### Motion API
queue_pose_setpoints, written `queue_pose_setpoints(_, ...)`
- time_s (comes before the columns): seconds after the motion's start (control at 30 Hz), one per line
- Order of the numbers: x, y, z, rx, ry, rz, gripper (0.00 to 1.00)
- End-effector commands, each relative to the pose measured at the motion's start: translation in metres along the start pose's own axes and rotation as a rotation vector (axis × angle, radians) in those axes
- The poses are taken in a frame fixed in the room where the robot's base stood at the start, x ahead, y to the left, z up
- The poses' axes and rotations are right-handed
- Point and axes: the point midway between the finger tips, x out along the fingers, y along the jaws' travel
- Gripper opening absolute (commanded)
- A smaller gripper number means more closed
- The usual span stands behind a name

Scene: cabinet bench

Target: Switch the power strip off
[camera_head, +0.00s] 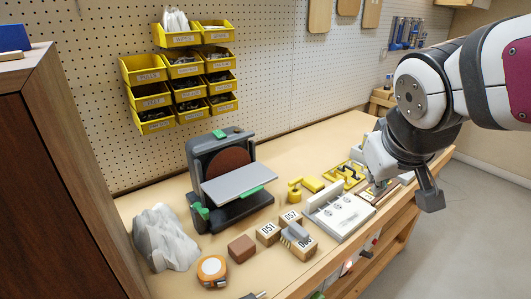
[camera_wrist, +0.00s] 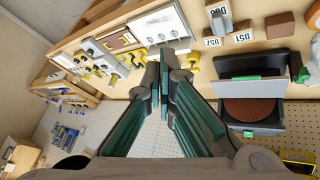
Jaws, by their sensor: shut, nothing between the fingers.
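I cannot clearly make out the power strip. Small white and red fittings (camera_head: 347,266) show on the front side of the bench in the head view, below the worktop edge. They may be part of it, but they are too small to tell, and no switch position is readable. My gripper (camera_wrist: 162,60) is shut and empty in the wrist view, with its green-padded fingers meeting at the tips.
Yellow bins (camera_head: 186,65) hang on the pegboard. Open floor (camera_head: 480,215) lies right of the bench.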

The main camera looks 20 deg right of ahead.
Motion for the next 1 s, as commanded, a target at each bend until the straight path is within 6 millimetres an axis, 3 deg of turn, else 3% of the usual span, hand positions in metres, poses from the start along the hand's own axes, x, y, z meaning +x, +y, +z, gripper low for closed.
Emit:
queue_pose_setpoints(0.03,0.023,0.016,-0.011,-0.001,0.013,0.046,0.0)
queue_pose_setpoints(0.2,0.077,0.069,-0.049,-0.05,0.09,0.164,0.0)
queue_pose_setpoints(0.33,0.12,0.105,-0.067,-0.106,0.14,0.213,0.0)
queue_pose_setpoints(0.5,0.179,0.141,-0.076,-0.188,0.195,0.218,0.0)
queue_pose_setpoints(0.63,0.227,0.16,-0.069,-0.247,0.232,0.177,0.0)
queue_pose_setpoints(0.77,0.273,0.171,-0.051,-0.293,0.265,0.1,0.0)
queue_pose_setpoints(1.0,0.348,0.17,0.011,-0.324,0.333,-0.122,0.0)
